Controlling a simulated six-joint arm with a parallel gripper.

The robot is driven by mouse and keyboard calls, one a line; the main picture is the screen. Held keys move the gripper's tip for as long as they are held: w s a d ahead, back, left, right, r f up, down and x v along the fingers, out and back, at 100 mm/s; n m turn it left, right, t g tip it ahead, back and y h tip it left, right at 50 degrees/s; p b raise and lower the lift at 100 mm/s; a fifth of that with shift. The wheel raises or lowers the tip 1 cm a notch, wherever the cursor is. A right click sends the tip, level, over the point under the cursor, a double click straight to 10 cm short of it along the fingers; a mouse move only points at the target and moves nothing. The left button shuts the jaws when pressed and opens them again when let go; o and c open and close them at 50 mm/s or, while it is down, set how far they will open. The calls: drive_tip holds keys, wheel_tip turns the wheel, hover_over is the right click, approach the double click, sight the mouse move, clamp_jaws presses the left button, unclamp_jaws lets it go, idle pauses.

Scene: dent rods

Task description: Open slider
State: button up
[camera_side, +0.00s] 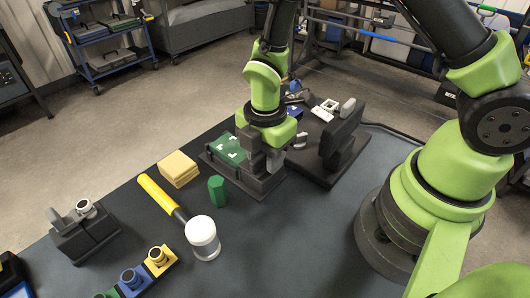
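A dark grey fixture (270,186) with a green block (228,148) bearing white marks stands on the dark table, right of centre. I take this fixture to be the slider, but cannot tell its position along its track. My gripper (262,164) points down at the fixture's right end, close beside the green block. Its grey fingers blend with the grey parts there, so I cannot tell whether they are open, shut or touching the slider.
A dark upright device (340,140) stands close to the right of my gripper. A yellow-handled mallet (203,237), a green prism (217,190) and a yellow block stack (178,168) lie to the left. A grey holder (84,233) and coloured knobs (131,279) stand at the front left.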

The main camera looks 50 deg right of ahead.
drive_tip(key=shift+r, duration=0.1)
wheel_tip(320, 180, up, 9)
drive_tip(key=shift+f, duration=0.1)
drive_tip(key=shift+r, duration=0.45)
wheel_tip(320, 180, up, 11)
drive_tip(key=m+t+y, duration=0.1)
drive_tip(key=m+t, duration=0.3)
drive_tip(key=m, duration=0.7)
hover_over(265, 155)
drive_tip(key=s+d, duration=0.3)
drive_tip(key=s, duration=0.2)
drive_tip(key=s+r+m+t+y, duration=0.1)
drive_tip(key=s+r+m+t, duration=0.2)
drive_tip(key=s+m, duration=0.4)
drive_tip(key=d+r+m, duration=0.1)
drive_tip(key=m, duration=0.3)
drive_tip(key=shift+s+r, duration=0.25)
drive_tip(key=shift+s, duration=0.05)
